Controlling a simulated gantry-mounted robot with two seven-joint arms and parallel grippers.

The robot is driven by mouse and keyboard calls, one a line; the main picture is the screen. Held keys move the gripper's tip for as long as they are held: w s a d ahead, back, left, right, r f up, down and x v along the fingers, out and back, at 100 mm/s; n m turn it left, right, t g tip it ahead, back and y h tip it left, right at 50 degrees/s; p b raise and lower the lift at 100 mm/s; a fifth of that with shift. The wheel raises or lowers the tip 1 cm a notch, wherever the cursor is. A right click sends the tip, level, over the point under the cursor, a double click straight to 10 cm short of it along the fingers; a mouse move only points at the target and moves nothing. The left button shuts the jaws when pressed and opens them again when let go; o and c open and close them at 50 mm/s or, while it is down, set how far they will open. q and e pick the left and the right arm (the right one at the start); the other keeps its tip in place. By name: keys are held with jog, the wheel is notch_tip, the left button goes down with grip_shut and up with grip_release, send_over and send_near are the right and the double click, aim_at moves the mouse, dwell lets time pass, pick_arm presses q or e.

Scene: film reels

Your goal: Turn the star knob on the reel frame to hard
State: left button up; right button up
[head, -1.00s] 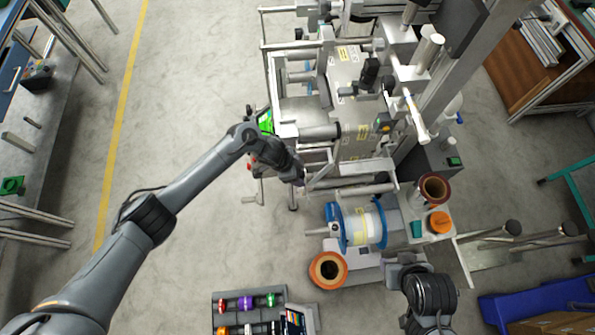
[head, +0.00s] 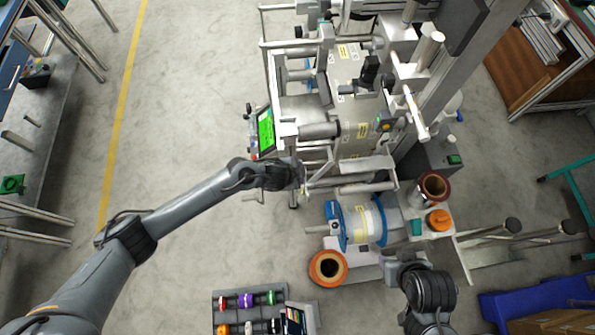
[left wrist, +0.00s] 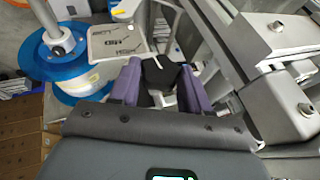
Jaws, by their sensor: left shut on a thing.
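My left gripper (head: 299,178) is at the near left corner of the reel frame (head: 318,130). In the left wrist view its purple fingers (left wrist: 160,88) stand on either side of a black star knob (left wrist: 160,72) and are shut on it. A pale plate with printed marks (left wrist: 118,40) is just beyond the knob, to the left. In the head view the knob is hidden by the gripper. My right arm is at the lower right, and its fingers cannot be made out.
A blue-flanged reel (head: 357,222) is mounted right of my left gripper. An orange-brown roll (head: 328,267) lies below it, and a rack of coloured spools (head: 240,304) stands at the bottom. A green-lit screen (head: 265,131) is just above my left forearm.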

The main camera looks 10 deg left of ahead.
pick_arm(q)
jog(key=shift+f, duration=0.1)
jog(key=o, duration=1.1)
jog(key=shift+c, duration=0.2)
jog(key=p+v, duration=0.3)
jog(key=v, duration=0.8)
jog(key=shift+p, duration=0.3)
